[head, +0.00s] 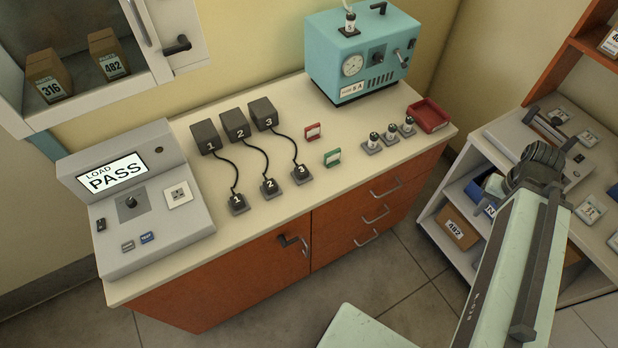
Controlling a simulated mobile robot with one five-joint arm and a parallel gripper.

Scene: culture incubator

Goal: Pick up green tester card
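The green tester card (332,157) stands upright on the cream counter top (350,185), right of the block numbered 3 and its plug. It has a green frame around a pale face. A similar red card (312,131) stands just behind it and to its left, a little apart. My arm rises from the lower right and ends in view at a dark joint in front of the right-hand shelf. I cannot make out my gripper or its fingers. Nothing of my arm touches the green card or the counter.
Three numbered blocks (235,125) with cabled plugs stand left of the card. Small vials (391,134) on bases and a red tray (428,116) stand to its right. A teal machine (362,55) is behind; a grey tester (135,195) reads PASS. The counter's front strip is clear.

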